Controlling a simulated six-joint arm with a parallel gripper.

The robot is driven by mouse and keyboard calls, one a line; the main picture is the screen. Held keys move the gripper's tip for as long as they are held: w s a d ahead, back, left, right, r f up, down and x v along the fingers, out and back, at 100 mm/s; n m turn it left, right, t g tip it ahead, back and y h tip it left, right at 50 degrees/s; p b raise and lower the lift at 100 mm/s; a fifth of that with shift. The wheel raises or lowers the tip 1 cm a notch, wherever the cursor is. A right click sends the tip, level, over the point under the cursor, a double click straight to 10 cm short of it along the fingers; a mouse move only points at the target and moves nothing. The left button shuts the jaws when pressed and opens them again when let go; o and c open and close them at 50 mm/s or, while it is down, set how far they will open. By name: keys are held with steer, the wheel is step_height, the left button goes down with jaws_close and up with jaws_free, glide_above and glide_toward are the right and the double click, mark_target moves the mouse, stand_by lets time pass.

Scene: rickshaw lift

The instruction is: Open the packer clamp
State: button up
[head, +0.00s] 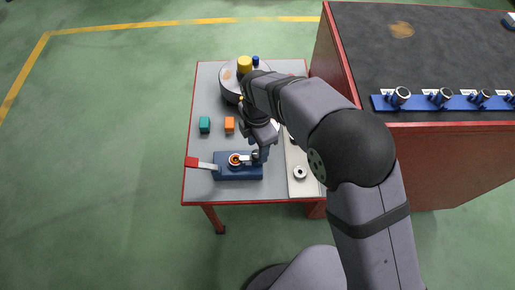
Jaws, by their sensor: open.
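The packer clamp looks to be the blue block (238,173) near the front of the small table, with a round orange-rimmed part (235,160) in it. A lever with a red handle (192,162) sticks out to its left, over the table's left edge. My gripper (254,158) is at the block's right part, close to the round part. It is open, seen small and partly covered by my own wrist. Whether it touches the clamp I cannot tell.
A teal block (204,125) and an orange block (229,125) stand behind the clamp. A grey round fixture with a yellow top (244,64) is at the back. A pale strip (302,188) lies at the right. A tall red bench (450,150) with a blue rack (460,102) stands to the right.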

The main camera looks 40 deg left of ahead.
steer(key=shift+f, duration=1.05)
steer(key=c, duration=1.1)
